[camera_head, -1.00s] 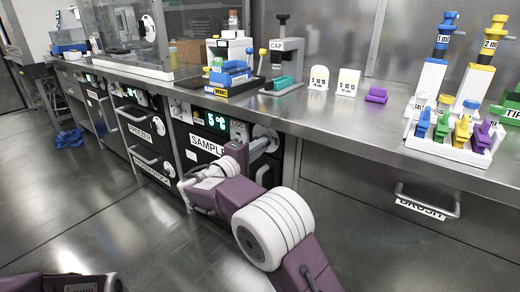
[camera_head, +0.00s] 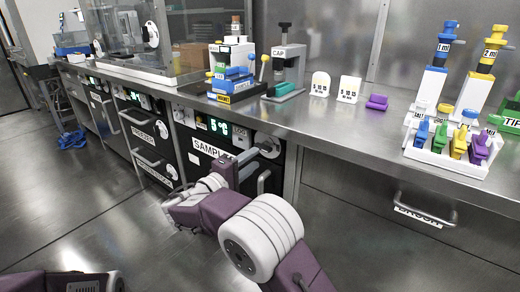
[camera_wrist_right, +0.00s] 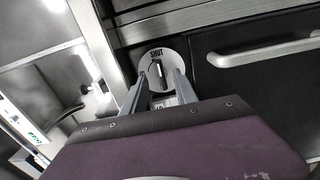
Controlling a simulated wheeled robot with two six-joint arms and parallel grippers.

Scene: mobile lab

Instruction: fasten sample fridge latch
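The sample fridge (camera_head: 214,170) is a black-fronted unit under the bench, with a "SAMPLE" label and a green 5 °C display. Its round latch dial (camera_head: 266,141) is at the upper right of the front. In the right wrist view the pale latch plate (camera_wrist_right: 152,57) reads "SHUT" at its top, with a narrow, nearly upright dark-and-light knob. My right gripper (camera_wrist_right: 160,76) has its fingers apart, one on either side of the knob. Contact cannot be told. In the head view my right gripper (camera_head: 258,155) points at the dial. My left arm shows at the lower left; its fingers are out of view.
The steel bench (camera_head: 330,125) runs above the fridge, carrying a pipette rack (camera_head: 447,157), a cap press (camera_head: 287,70) and small blocks. The freezer (camera_head: 142,132) is left of the fridge. A brush drawer handle (camera_head: 425,210) is at the right.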

